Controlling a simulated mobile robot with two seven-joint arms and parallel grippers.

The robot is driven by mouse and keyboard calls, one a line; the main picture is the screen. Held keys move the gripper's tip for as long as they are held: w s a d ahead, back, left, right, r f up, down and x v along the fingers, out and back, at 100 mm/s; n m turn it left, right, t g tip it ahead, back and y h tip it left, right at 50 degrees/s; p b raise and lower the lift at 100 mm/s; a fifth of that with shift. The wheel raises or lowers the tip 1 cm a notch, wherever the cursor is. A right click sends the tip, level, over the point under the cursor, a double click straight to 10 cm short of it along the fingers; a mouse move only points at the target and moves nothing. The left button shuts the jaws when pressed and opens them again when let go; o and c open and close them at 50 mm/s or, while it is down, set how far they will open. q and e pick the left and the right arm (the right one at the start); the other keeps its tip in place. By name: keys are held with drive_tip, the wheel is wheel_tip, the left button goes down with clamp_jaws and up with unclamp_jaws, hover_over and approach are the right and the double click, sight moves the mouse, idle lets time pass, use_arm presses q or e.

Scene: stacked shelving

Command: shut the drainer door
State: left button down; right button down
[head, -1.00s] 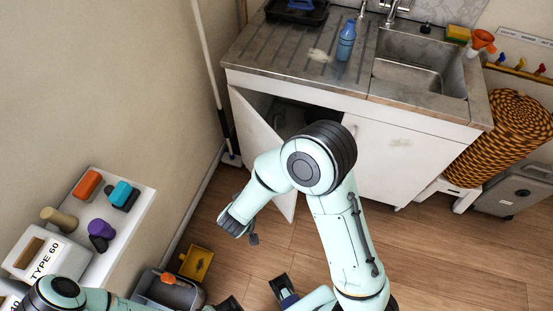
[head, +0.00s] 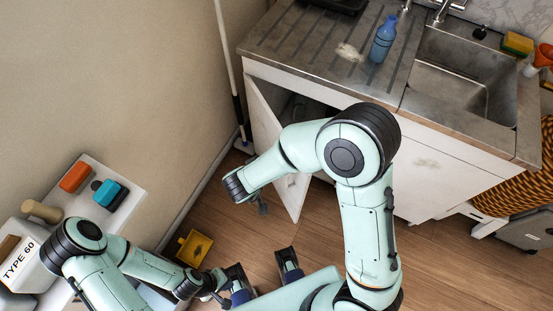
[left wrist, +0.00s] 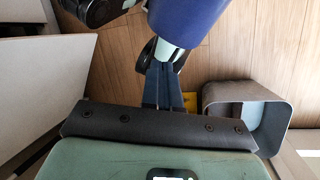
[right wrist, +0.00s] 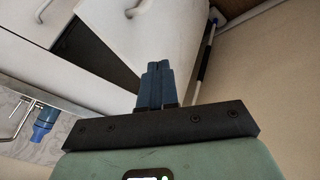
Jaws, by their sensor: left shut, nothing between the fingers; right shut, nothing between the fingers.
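The drainer door (head: 268,122) is a white panel under the left part of the sink counter. It stands open, swung outward, with a dark gap beside it. A pale handle (head: 291,182) is on its outer face. My right gripper (head: 262,207) is shut and empty, left of the door's lower part in the head view. In the right wrist view its fingers (right wrist: 155,85) point toward the door (right wrist: 165,40); I cannot tell whether they touch. My left gripper (head: 222,299) is low by my base; its fingers (left wrist: 163,85) are shut and empty in the left wrist view.
A mop pole (head: 228,70) leans by the wall left of the cabinet. A blue bottle (head: 383,40) stands on the counter near the sink (head: 460,75). A yellow container (head: 194,248) is on the floor. A white shelf (head: 128,183) holds objects at left.

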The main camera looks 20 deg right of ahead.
drive_tip(key=w+d+f+b, duration=0.3)
drive_tip(key=w+d+f, duration=0.1)
drive_tip(key=d+f, duration=0.3)
drive_tip(key=shift+d, duration=0.45)
drive_tip(key=w+d+n+t+y+p, duration=0.1)
drive_tip(key=w+d+n+p, duration=0.1)
drive_tip(key=d, duration=1.7)
drive_tip(key=shift+w+n+y, duration=0.3)
drive_tip(key=shift+w+n, duration=0.2)
drive_tip(key=shift+w, duration=0.7)
